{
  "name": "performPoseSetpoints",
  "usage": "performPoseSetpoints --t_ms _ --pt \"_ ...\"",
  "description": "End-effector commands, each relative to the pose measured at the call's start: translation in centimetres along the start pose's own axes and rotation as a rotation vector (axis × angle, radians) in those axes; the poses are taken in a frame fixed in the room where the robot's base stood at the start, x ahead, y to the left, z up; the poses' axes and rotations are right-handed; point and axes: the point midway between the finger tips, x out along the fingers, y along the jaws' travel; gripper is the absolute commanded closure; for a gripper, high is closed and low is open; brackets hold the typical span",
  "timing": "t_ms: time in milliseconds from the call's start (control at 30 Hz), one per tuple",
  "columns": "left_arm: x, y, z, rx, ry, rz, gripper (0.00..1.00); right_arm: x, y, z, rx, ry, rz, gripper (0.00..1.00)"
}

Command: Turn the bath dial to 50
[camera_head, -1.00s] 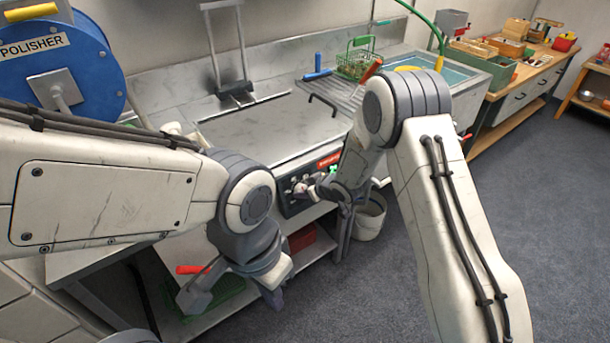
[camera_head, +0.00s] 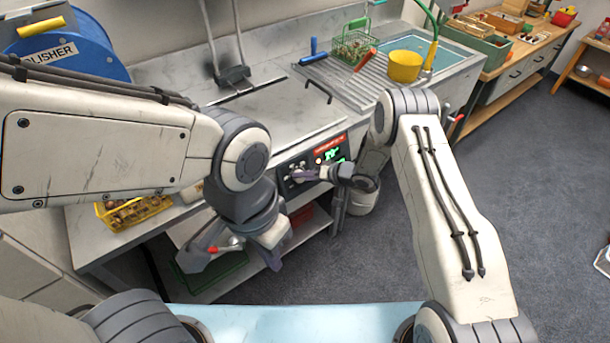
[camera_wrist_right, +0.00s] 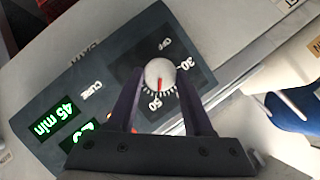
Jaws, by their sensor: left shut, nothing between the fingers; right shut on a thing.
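The bath dial (camera_wrist_right: 160,73) is a round white knob with a red pointer line on the dark control panel (camera_wrist_right: 95,90). In the right wrist view the line points down toward the scale ticks near the printed 50; the exact reading is hard to tell. My right gripper (camera_head: 302,175) is at the panel front, its fingers shut on the dial from both sides (camera_wrist_right: 160,80). A green display reads 45 min; a second is partly hidden by a finger. My left gripper (camera_head: 273,262) is shut and empty, hanging in front of the bench, left of the panel.
A yellow crate (camera_head: 103,213) of chestnuts stands on the bench at left. A green wire basket (camera_head: 352,46), a yellow pot (camera_head: 405,66) and a sink (camera_head: 455,45) are at the back right.

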Motion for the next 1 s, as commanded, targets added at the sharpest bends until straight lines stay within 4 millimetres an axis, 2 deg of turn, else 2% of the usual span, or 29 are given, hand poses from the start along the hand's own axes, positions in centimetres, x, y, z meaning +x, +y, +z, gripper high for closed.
performPoseSetpoints --t_ms 667,700,767,800,1000 --pt "0.04 0.00 0.00 0.000 0.000 0.000 1.00 -0.03 0.16 -0.27 0.064 0.008 -0.028 1.00" --pt "0.04 0.00 0.00 0.000 0.000 0.000 1.00 -0.03 0.16 -0.28 0.064 0.009 -0.028 0.45" --pt "0.04 0.00 0.00 0.000 0.000 0.000 1.00 -0.03 0.16 -0.28 0.064 0.009 -0.028 0.22" --pt "0.04 0.00 0.00 0.000 0.000 0.000 1.00 -0.03 0.15 -0.26 0.063 0.008 -0.028 0.19" --pt "0.03 0.00 0.00 0.000 0.000 0.000 1.00 -0.01 0.12 -0.15 0.063 0.006 -0.029 0.19"
